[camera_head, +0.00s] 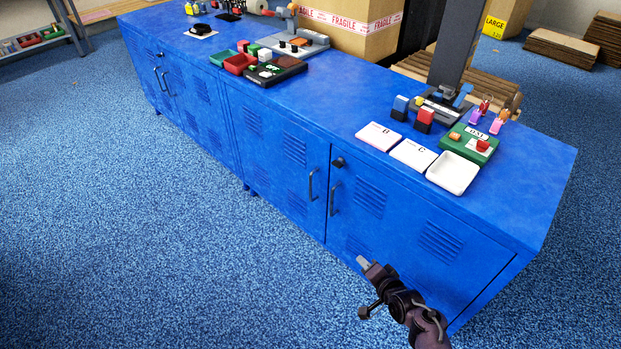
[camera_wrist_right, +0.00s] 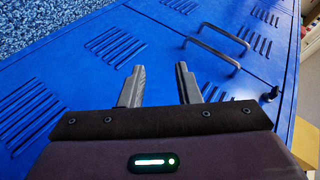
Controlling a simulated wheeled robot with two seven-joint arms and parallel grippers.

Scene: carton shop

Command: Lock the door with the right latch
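The blue cabinet's right-hand pair of doors is closed, the left leaf (camera_head: 270,150) beside the right leaf (camera_head: 400,225). A small dark latch knob (camera_head: 338,162) sits near the top inner corner of the right leaf; it also shows at the right edge of the right wrist view (camera_wrist_right: 270,95). Its turn is too small to tell. My right gripper (camera_head: 363,263) is in front of the right leaf, below and apart from the latch. In the wrist view its two fingers (camera_wrist_right: 160,82) are apart with nothing between them. My left gripper is not in view.
Two dark bar handles, left (camera_head: 312,185) and right (camera_head: 333,198), stick out beside the door seam, below the latch. White cards (camera_head: 378,136), a white tray (camera_head: 453,173) and a green box (camera_head: 469,144) lie on the cabinet top. The carpet in front is clear.

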